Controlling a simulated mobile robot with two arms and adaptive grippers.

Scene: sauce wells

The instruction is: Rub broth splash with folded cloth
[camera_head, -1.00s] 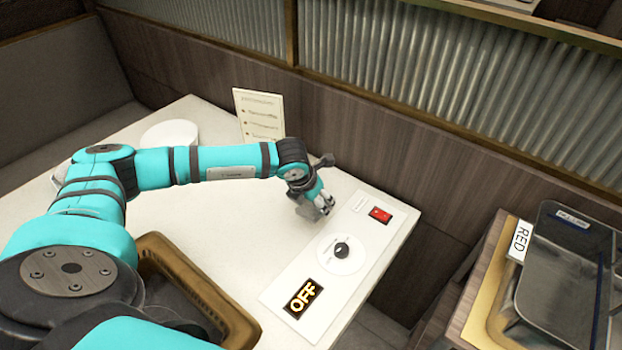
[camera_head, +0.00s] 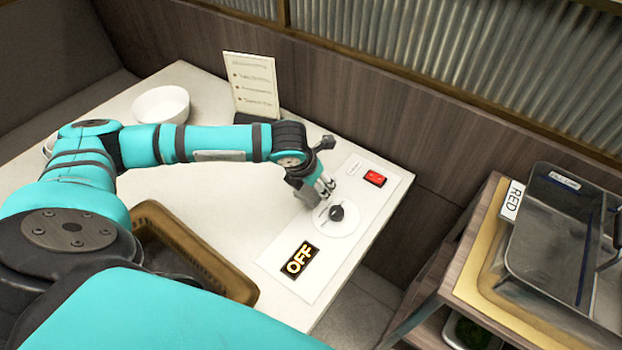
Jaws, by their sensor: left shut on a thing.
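My left gripper (camera_head: 322,189) is low over the pale table (camera_head: 220,215), just behind and left of the black dial knob (camera_head: 337,212). It is shut on a small grey thing, which I take for the folded cloth (camera_head: 304,193); the fingers and wrist hide much of it. I cannot tell whether the cloth touches the table. No broth splash can be made out; the arm covers part of the tabletop. My right gripper is not in view.
A control panel (camera_head: 283,240) with an OFF display (camera_head: 299,260) and red switch (camera_head: 374,178) lies along the table's right edge. A white bowl (camera_head: 160,104) and menu card (camera_head: 250,84) stand behind my arm. A brown basket (camera_head: 238,287) is in front. A metal tray (camera_head: 545,262) is at right.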

